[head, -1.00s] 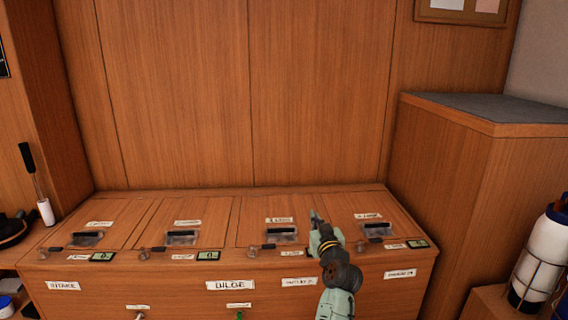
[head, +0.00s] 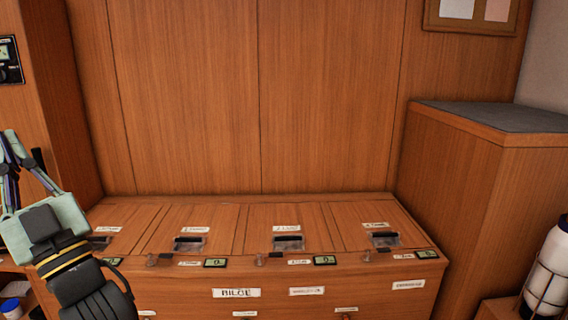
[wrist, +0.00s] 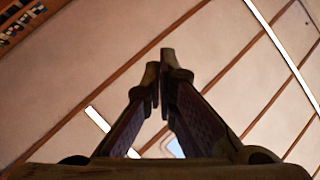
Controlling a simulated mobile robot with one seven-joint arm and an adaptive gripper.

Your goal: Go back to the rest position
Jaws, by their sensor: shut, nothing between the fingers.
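My gripper (head: 8,150) is at the left edge of the head view, raised with its fingers pointing up. It stands in front of the left end of the wooden console and touches nothing that I can see. In the wrist view my gripper (wrist: 160,75) has its two fingertips together with nothing between them. Behind them is a pale ceiling (wrist: 90,80) with wooden strips and bright light bars. My arm hides part of the console's left end.
The wooden console (head: 345,228) has several covered switches, small displays and labels, including one reading BILGE (head: 236,293). A tall wooden cabinet (head: 460,190) stands at the right. A white bottle (head: 550,262) in a wire holder is at the right edge. Space above the console is clear.

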